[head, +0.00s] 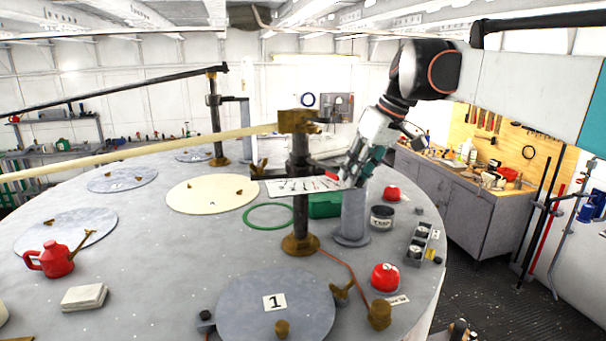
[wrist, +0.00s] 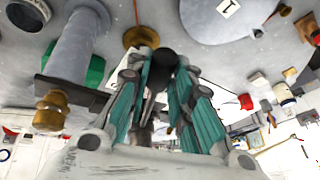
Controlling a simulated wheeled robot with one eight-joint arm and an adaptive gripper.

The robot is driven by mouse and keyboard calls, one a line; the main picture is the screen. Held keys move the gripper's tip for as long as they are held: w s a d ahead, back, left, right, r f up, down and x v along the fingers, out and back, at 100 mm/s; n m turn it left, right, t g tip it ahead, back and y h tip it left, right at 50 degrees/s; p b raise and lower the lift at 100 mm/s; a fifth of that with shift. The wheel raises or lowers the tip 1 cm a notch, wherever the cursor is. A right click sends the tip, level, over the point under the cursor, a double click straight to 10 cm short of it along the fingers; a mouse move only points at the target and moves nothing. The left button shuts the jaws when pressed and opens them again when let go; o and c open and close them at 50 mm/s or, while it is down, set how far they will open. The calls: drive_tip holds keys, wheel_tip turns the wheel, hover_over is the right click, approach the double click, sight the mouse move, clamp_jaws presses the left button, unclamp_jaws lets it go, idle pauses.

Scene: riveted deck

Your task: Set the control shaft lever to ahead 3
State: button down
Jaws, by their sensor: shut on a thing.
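The control shaft (head: 300,200) is a dark upright post with a brass foot and brass top, standing on the grey deck. My gripper (head: 346,178) is just right of the post at about mid-height. In the wrist view my gripper (wrist: 165,75) has its teal-padded fingers closed around a dark round-ended piece (wrist: 164,57), which appears to be the lever's end. The fingers hide most of the lever. A white marked plate (head: 290,187) lies behind and beside the post. Its marks are too small to read, so I cannot tell the lever's setting.
A grey cylinder column (head: 354,218) stands close under my gripper, with a green box (head: 323,206) behind. Red domes (head: 385,277), a dark tin (head: 381,217) and a hatch marked 1 (head: 262,312) are on the deck. A long pale beam (head: 150,149) reaches left from the shaft top.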

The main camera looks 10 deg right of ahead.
drive_tip(key=shift+w+d+n, duration=0.3)
drive_tip(key=shift+d+n, duration=0.05)
drive_tip(key=shift+d, duration=0.2)
drive_tip(key=shift+w+d+n, duration=0.3)
drive_tip(key=shift+d+n, duration=0.05)
drive_tip(key=shift+d, duration=0.2)
drive_tip(key=c, duration=1.4)
unclamp_jaws()
drive_tip(key=v, duration=1.2)
drive_tip(key=shift+w+d, duration=0.2)
